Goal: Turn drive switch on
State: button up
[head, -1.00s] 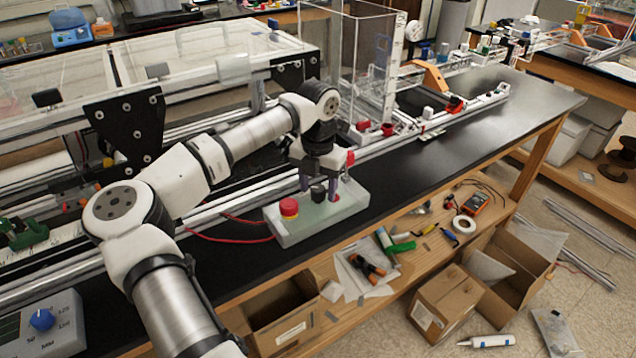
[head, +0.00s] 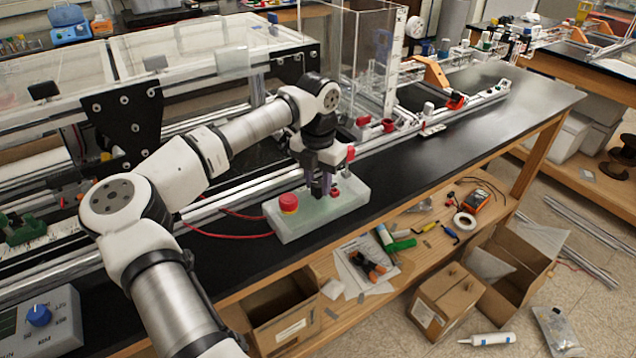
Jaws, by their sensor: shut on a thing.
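A pale grey-green control box (head: 296,228) lies on the black bench top in the head view. A red round button (head: 289,203) sits on its left end. A small red part (head: 335,192) shows at its right end. My gripper (head: 322,192) is over the middle of the box, pointing down. Its fingers are close together on the dark drive switch knob, which they mostly hide. I cannot tell which way the switch is turned.
Aluminium extrusion rails (head: 250,190) run along the bench behind the box. A clear acrylic enclosure (head: 362,60) stands behind my gripper. Red cables (head: 225,235) leave the box to the left. Bare black bench top (head: 450,130) lies to the right.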

aim_at(318, 182)
jog(key=m+b, duration=0.2)
jog(key=m, duration=0.1)
jog(key=shift+f, duration=0.15)
jog(key=m+b, duration=0.1)
jog(key=m, duration=0.4)
jog(key=shift+b, duration=0.4)
jog(key=m, duration=0.4)
jog(key=shift+b, duration=0.35)
jog(key=shift+m, duration=2.2)
jog(key=o, duration=1)
jog(key=shift+r, duration=0.25)
notch_tip(318, 182, up, 14)
jog(key=shift+f+b, duration=0.15)
jog(key=shift+b, duration=0.85)
